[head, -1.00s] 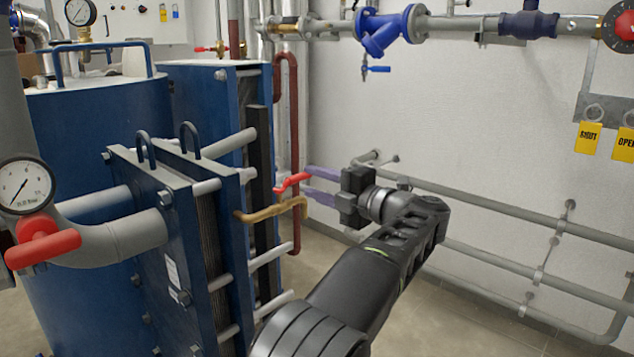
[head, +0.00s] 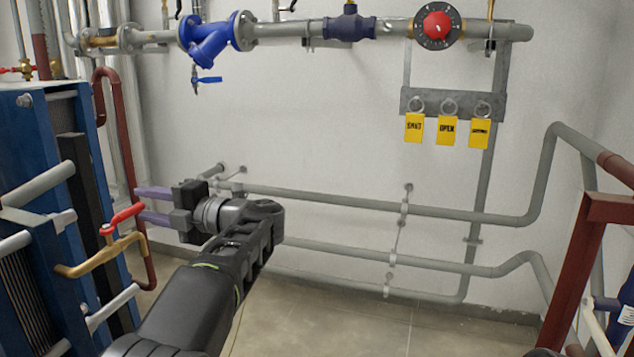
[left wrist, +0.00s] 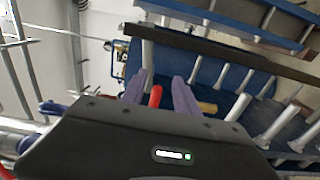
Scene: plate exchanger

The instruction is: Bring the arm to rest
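My left gripper (head: 146,204) is in the head view at left, its two purple fingers apart and pointing left. It is open, with nothing visible held. The red valve lever (head: 122,217) on a brass pipe (head: 88,262) lies close to the fingertips. In the left wrist view, the red lever (left wrist: 155,96) shows in the gap between the open fingers (left wrist: 160,84). I cannot tell whether the fingers touch it. My right gripper is not in view.
The blue plate exchanger (head: 30,150) stands at the left. Grey pipes (head: 330,199) run along the wall behind my arm. A blue strainer (head: 212,40) and yellow tags (head: 447,130) are higher up. A dark red frame (head: 578,265) stands at right. The floor (head: 330,325) between is clear.

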